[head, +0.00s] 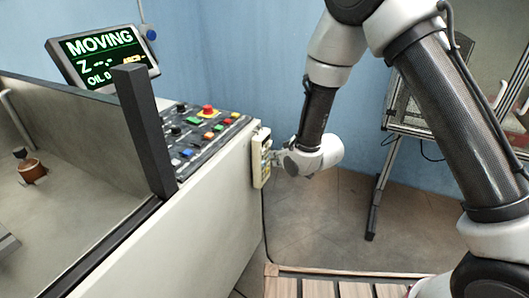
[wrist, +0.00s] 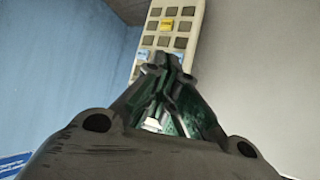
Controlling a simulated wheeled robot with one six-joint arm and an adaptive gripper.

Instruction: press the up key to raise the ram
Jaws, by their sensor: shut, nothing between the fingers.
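A cream key pendant (head: 261,157) hangs on the side of the machine cabinet. In the wrist view the pendant (wrist: 197,30) shows rows of grey keys and one yellow key (wrist: 166,25). My gripper (head: 273,158) is at the pendant's face in the head view. In the wrist view my gripper (wrist: 168,58) is shut and empty, with its fingertips over the lower keys. A blue key edge (wrist: 144,53) shows beside the fingertips. The key under the tips is hidden, and I cannot tell contact. The screen (head: 103,55) reads MOVING, with a Z line.
A control panel (head: 200,130) with coloured buttons and a red knob tops the cabinet. A dark post (head: 144,130) and a clear guard stand left of it. A slatted wooden platform (head: 330,287) lies at the front. A framed stand (head: 385,170) is at the right.

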